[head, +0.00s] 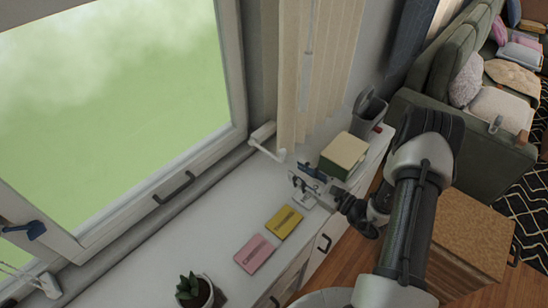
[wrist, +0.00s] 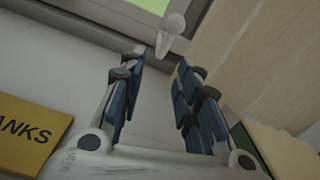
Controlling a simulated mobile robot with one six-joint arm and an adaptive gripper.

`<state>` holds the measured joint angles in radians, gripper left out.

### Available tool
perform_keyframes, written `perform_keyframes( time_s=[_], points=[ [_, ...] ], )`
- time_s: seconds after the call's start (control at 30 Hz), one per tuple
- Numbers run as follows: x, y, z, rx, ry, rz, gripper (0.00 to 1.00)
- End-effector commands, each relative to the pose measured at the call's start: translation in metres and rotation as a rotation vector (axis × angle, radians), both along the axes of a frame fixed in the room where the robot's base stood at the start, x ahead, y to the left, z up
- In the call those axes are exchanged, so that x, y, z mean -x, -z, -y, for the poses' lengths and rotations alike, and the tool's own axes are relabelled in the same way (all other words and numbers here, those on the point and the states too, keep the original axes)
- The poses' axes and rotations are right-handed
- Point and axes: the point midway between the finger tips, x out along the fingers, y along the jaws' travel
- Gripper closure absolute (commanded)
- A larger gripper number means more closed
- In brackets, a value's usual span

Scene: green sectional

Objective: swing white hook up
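The white hook (head: 267,152) sits at the lower right corner of the window frame, its rounded end pointing down and to the right beside the curtain. In the wrist view the white hook (wrist: 171,36) is beyond the fingertips, centred slightly to the right, with a round knob on top. My gripper (head: 303,182) is over the white counter, to the right of and below the hook. In the wrist view my gripper (wrist: 157,68) has its two blue-padded fingers apart, with only the counter between them. It is not touching the hook.
A yellow card (head: 284,222) and a pink card (head: 255,253) lie on the counter (head: 205,240). A green-sided box (head: 343,155) and a grey container (head: 369,114) stand right of the gripper. Beige curtains (head: 318,70) hang beside the hook. A potted plant (head: 194,291) is at the front.

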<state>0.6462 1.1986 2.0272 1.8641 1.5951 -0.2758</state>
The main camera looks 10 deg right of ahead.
Motion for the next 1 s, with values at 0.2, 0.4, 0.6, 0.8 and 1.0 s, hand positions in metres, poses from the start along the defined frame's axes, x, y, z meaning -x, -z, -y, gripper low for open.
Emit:
perform_keyframes(
  time_s=[0.2,0.4,0.6,0.8,1.0],
  points=[
    [-0.04,0.0,-0.031,0.002,-0.006,0.004,0.69],
    [-0.069,0.0,-0.052,0.002,-0.004,0.003,0.69],
    [-0.085,0.0,-0.062,0.001,-0.001,0.002,0.69],
    [-0.088,0.0,-0.064,0.001,0.0,0.001,0.69],
    [-0.088,0.0,-0.064,0.001,0.0,0.001,0.73]
  ],
)
